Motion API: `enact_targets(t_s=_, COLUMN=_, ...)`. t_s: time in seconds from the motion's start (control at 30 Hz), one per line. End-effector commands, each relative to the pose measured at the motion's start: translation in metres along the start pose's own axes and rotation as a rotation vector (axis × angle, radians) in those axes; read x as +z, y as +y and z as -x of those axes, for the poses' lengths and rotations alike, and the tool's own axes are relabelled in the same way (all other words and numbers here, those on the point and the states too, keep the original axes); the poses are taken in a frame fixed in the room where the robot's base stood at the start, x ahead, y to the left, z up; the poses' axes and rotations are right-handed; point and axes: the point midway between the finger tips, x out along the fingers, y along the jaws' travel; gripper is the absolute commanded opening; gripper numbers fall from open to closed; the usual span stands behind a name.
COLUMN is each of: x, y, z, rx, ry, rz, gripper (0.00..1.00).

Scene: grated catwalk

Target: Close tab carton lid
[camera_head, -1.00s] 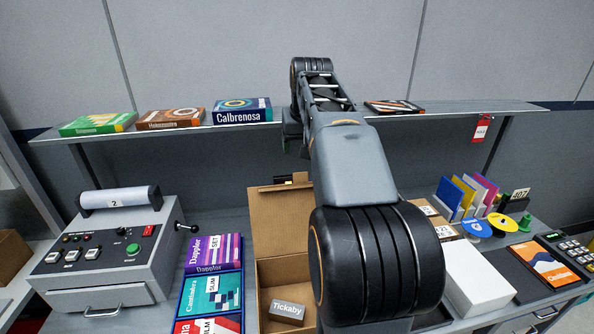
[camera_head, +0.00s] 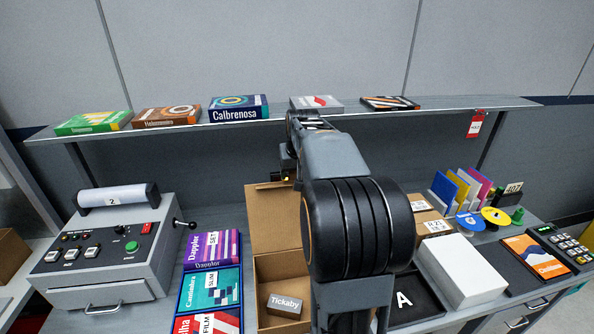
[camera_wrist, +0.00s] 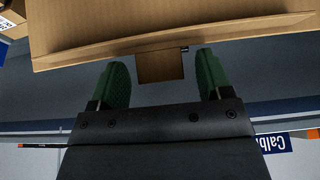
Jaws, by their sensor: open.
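The open brown carton (camera_head: 268,262) stands on the bench with its lid (camera_head: 273,215) raised upright at the back. A grey box labelled Tickaby (camera_head: 285,306) lies inside. My arm hides the carton's right side. In the wrist view, the lid's broad board (camera_wrist: 165,25) crosses the top, and its small tab (camera_wrist: 160,68) shows between my two green fingertips. My gripper (camera_wrist: 160,64) is open, with a gap on each side of the tab. In the head view my gripper is mostly hidden behind the lid's top edge and my arm.
A shelf (camera_head: 350,115) with several flat boxes runs above and behind the lid. Left of the carton are stacked boxes in a tray (camera_head: 211,280) and a grey control machine (camera_head: 105,255). A white box (camera_head: 462,270) stands to the right.

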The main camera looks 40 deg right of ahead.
Motion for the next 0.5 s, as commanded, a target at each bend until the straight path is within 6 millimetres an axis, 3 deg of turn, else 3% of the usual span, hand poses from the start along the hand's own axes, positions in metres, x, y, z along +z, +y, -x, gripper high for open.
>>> enact_targets(t_s=0.17, x=0.0000, y=0.0000, z=-0.0001, rx=0.000, ry=0.000, rz=0.000, gripper=0.72)
enact_targets(t_s=0.5, x=-0.0001, y=0.0000, z=0.0001, rx=0.000, ry=0.000, rz=0.000, gripper=0.40)
